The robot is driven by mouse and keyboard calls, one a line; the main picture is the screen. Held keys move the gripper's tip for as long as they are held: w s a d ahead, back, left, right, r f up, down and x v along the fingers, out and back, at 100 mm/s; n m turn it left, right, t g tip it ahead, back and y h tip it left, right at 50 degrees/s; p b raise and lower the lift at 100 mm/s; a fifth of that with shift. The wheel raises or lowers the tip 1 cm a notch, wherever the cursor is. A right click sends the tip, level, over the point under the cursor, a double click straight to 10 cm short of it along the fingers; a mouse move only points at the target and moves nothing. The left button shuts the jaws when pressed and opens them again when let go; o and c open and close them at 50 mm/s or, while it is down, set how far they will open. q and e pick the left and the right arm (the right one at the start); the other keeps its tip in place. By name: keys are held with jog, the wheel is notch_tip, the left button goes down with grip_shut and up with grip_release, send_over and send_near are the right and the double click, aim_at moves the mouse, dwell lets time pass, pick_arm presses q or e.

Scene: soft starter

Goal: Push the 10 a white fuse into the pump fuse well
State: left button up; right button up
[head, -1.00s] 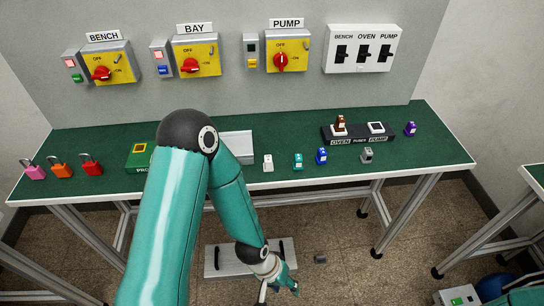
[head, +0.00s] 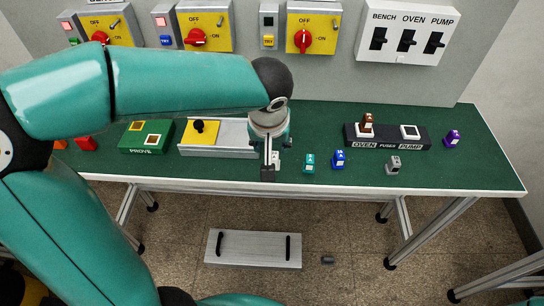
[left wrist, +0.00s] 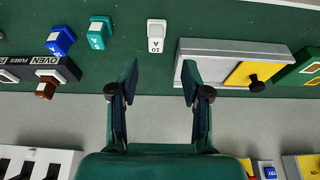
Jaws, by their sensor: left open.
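The white 10 A fuse (left wrist: 156,37) stands on the green bench top and shows whole in the left wrist view. In the head view, my left gripper partly hides the fuse (head: 276,158). My left gripper (head: 272,157) points down over the bench at the fuse, open and empty. In the left wrist view, the fuse appears beyond the gap between the fingertips (left wrist: 160,72), apart from them. The pump fuse well (head: 410,131) is the right-hand white-framed socket of the black fuse block (head: 386,144) and looks empty. My right gripper is out of view.
A brown fuse (head: 366,122) sits in the oven well. Teal (head: 309,163), blue (head: 339,159), grey (head: 393,165) and purple (head: 452,138) fuses stand on the bench. A grey tray with a yellow plate (head: 200,134) and the green PROVE box (head: 147,137) lie left.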

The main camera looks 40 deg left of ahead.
aim_at(274, 157)
pick_arm(q)
jog(key=b+x, duration=0.2)
jog(key=x, duration=0.1)
jog(key=b+x, duration=0.2)
jog(key=x, duration=0.2)
jog(key=shift+w+d+f, duration=0.15)
jog(key=shift+d+f, duration=0.05)
jog(key=shift+f, duration=0.1)
jog(key=shift+w+a+f+b, duration=0.2)
jog(key=shift+f+b, duration=0.15)
jog(key=shift+b, duration=0.35)
grip_shut()
jog(key=shift+r, duration=0.15)
notch_tip(274, 157, up, 8)
jog(key=p, duration=0.5)
jog(key=shift+p, duration=0.4)
